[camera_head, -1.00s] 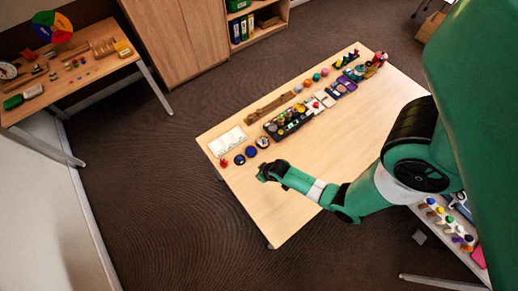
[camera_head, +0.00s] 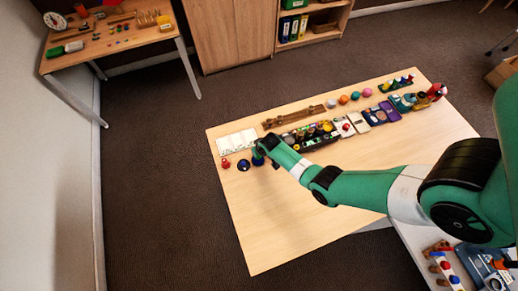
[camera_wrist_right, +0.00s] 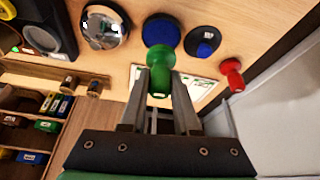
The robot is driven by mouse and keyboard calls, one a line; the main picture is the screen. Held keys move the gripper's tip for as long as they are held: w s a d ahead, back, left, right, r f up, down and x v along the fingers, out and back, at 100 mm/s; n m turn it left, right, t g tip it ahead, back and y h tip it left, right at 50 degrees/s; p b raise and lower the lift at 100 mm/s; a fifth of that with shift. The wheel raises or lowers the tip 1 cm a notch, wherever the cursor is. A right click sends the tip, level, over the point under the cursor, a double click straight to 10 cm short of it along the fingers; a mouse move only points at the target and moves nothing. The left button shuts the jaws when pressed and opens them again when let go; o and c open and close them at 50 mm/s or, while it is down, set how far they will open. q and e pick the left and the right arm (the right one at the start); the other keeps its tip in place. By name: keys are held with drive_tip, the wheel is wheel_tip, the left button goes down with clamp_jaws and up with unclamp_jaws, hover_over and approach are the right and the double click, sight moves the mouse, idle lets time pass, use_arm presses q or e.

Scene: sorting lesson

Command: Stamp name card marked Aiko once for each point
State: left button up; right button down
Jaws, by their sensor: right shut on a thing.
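My right gripper (camera_head: 262,150) is over the back left of the table, and its two fingers (camera_wrist_right: 160,85) are shut on a green stamp (camera_wrist_right: 160,80) in the right wrist view. A round blue pad (camera_wrist_right: 161,31) lies right behind the stamp's end in that view; I cannot tell if they touch. The pad also shows in the head view (camera_head: 258,161). A white card sheet (camera_head: 236,143) with several panels lies just behind and left of the gripper, partly showing in the wrist view (camera_wrist_right: 200,88). Its writing is unreadable. My left gripper is not in view.
A red stamp (camera_head: 226,163) and a dark blue round piece (camera_head: 243,165) stand left of the gripper. A chrome dome (camera_wrist_right: 105,24) is beside the blue pad. A dark tray (camera_head: 315,141) of small items lies to the right. The table's front (camera_head: 290,220) is bare.

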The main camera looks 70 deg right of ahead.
drive_tip(key=shift+f, duration=0.15)
drive_tip(key=shift+f+b, duration=1.35)
drive_tip(key=shift+f, duration=0.15)
drive_tip(key=shift+s+f+b, duration=0.1)
drive_tip(key=shift+f+b, duration=0.4)
drive_tip(key=shift+f, duration=0.1)
idle(1.0)
wheel_tip(320, 180, up, 7)
drive_tip(key=p, duration=0.7)
drive_tip(key=shift+r, duration=0.15)
